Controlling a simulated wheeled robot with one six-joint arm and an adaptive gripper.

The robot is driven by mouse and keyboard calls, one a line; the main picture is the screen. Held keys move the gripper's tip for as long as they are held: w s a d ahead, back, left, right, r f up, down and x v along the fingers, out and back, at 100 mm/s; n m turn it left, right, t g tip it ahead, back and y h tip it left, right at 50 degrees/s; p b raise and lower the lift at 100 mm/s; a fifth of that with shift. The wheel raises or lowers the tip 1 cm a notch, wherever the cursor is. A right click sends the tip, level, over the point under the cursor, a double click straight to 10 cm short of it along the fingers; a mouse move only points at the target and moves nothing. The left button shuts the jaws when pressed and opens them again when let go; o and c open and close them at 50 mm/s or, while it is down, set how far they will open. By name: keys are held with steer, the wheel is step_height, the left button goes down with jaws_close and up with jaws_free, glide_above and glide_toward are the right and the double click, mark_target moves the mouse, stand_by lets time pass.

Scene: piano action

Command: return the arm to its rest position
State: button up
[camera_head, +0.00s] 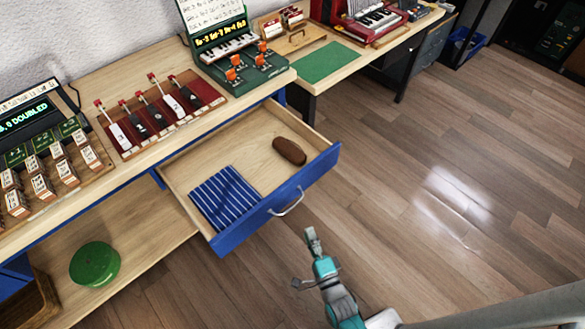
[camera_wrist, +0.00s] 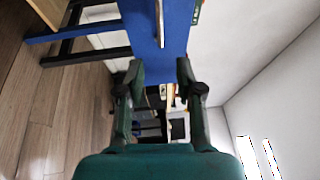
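My gripper (camera_head: 302,258) is in front of the blue drawer, over the wooden floor in the head view. In the wrist view its two green fingers stand apart, with nothing held between the tips (camera_wrist: 160,76). The drawer (camera_head: 262,219) is pulled open under the bench, and its silver handle (camera_head: 287,203) is apart from my gripper. The handle also shows beyond the fingers in the wrist view (camera_wrist: 159,22). My teal wrist and part of my arm reach in from the bottom of the head view.
The drawer holds a blue striped cloth (camera_head: 226,197) and a brown oblong object (camera_head: 289,151). A green round object (camera_head: 95,264) lies on the lower shelf. The benchtop carries a red key stand (camera_head: 187,119) and a green console (camera_head: 237,67). Floor (camera_head: 430,190) is clear at right.

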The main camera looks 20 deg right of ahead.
steer(key=s+r+n+g, duration=0.1)
steer(key=s+r+n, duration=0.2)
steer(key=s, duration=0.3)
steer(key=s+a+r+n+y, duration=0.1)
steer(key=s+r+n, duration=0.25)
steer(key=s, duration=0.25)
steer(key=s+r+n+g, duration=0.1)
steer(key=s+r+n, duration=0.1)
steer(key=s+n, duration=0.25)
steer(key=s+r+n+g, duration=0.2)
steer(key=s+r+n, duration=0.6)
steer(key=r, duration=0.6)
steer(key=shift+s+a+y, duration=0.3)
steer(key=shift+s+a, duration=0.1)
steer(key=shift+s, duration=0.8)
